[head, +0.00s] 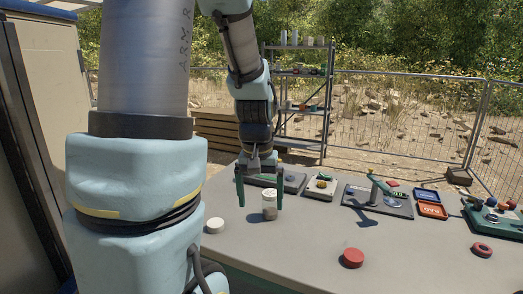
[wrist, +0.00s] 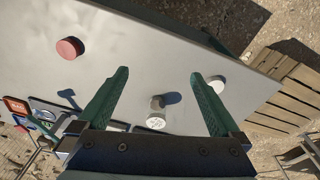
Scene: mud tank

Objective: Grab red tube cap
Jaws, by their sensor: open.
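A red cap (head: 352,258), round and thick, lies on the grey table near its front edge in the head view. It also shows at the upper left of the wrist view (wrist: 69,48). My gripper (head: 260,202) is open and empty, with green fingers pointing down, left of and apart from the red cap. A small pale tube with a white lid (head: 269,205) stands upright and appears between the fingers; I cannot tell how far below them it is.
A loose white cap (head: 215,225) lies left of the tube. Several devices, including a dark-based stand (head: 378,199), and blue and orange trays (head: 431,210) line the table's back. A shelf rack (head: 303,100) and fence stand behind. The table (head: 310,235) between tube and red cap is clear.

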